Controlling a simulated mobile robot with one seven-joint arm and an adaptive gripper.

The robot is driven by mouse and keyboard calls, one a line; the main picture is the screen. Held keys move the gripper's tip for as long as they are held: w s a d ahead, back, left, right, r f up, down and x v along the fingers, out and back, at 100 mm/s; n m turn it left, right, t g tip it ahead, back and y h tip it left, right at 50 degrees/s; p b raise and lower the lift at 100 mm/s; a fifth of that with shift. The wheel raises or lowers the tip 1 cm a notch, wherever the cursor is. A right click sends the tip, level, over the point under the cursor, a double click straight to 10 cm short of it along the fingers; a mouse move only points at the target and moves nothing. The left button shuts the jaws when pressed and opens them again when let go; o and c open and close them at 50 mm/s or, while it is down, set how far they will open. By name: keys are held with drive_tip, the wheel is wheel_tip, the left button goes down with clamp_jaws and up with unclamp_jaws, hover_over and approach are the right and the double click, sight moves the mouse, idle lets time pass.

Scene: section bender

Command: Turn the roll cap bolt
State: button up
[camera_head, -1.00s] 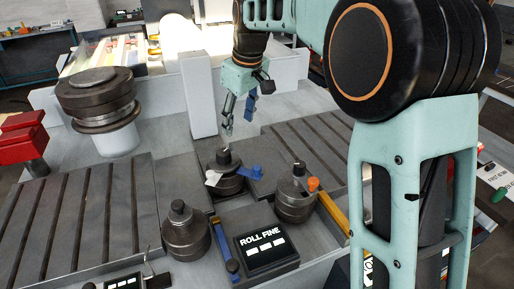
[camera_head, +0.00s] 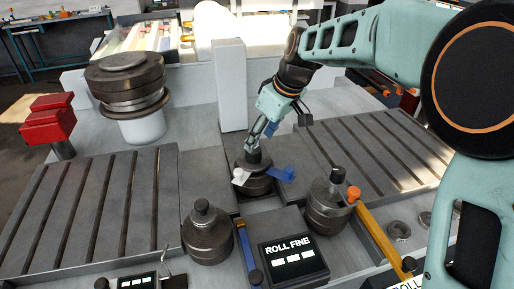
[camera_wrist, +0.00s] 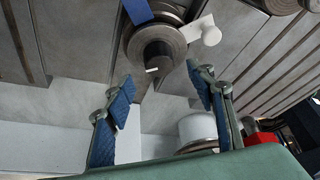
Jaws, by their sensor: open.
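The roll cap bolt (camera_head: 253,157) appears to be the dark round stub on top of the middle roll (camera_head: 255,181). A white lever (camera_head: 240,177) and a blue lever (camera_head: 284,174) stick out from this roll. In the wrist view the bolt (camera_wrist: 158,56) has a small white mark on its end. My gripper (camera_head: 256,146) is just above the bolt in the head view. In the wrist view my gripper (camera_wrist: 160,76) is open, with blue pads on either side, and the bolt appears beyond the gap between its tips. I cannot tell whether they touch.
Two more dark rolls stand at front left (camera_head: 208,235) and right (camera_head: 326,207). A ROLL FINE box (camera_head: 292,258) lies between them. A white post (camera_head: 230,85) rises behind the middle roll. Slotted plates (camera_head: 100,205) lie on both sides.

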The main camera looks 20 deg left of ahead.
sight(255, 150)
drive_tip(key=x, duration=0.5)
drive_tip(key=shift+a+f, duration=0.1)
drive_tip(key=shift+f, duration=0.25)
drive_tip(key=shift+c, duration=0.7)
drive_tip(key=c, duration=1)
